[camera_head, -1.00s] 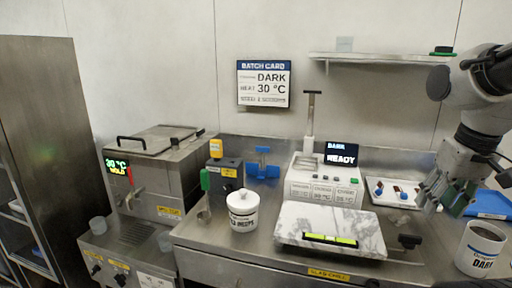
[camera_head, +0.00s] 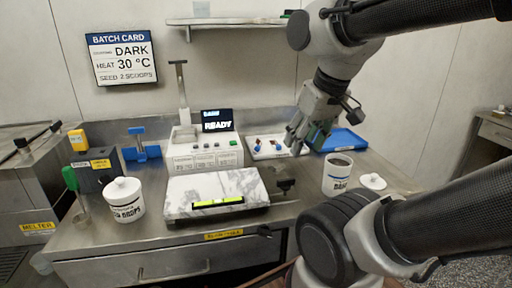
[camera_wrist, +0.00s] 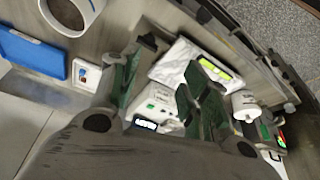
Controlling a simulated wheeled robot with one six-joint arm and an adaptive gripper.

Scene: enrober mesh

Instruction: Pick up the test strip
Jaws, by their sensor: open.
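No object is plainly a test strip. A dark strip with a bright yellow-green middle (camera_head: 218,202) lies on the marble slab (camera_head: 185,187) and also shows in the wrist view (camera_wrist: 215,69). A white tray (camera_head: 260,151) with small red and blue pieces sits behind the slab to the right; the pieces are too small to identify. My gripper (camera_head: 306,140) is open, fingers pointing down, beside the tray's right end in the head view. In the wrist view its two green-padded fingers (camera_wrist: 160,88) stand wide apart with nothing between them.
A control box (camera_head: 205,151) reading READY stands behind the slab. A blue tray (camera_head: 345,140), a mug marked DARK (camera_head: 338,180) and a white lid (camera_head: 373,181) are to the right. A lidded white jar (camera_head: 124,206) stands left of the slab. A shelf (camera_head: 230,22) hangs above.

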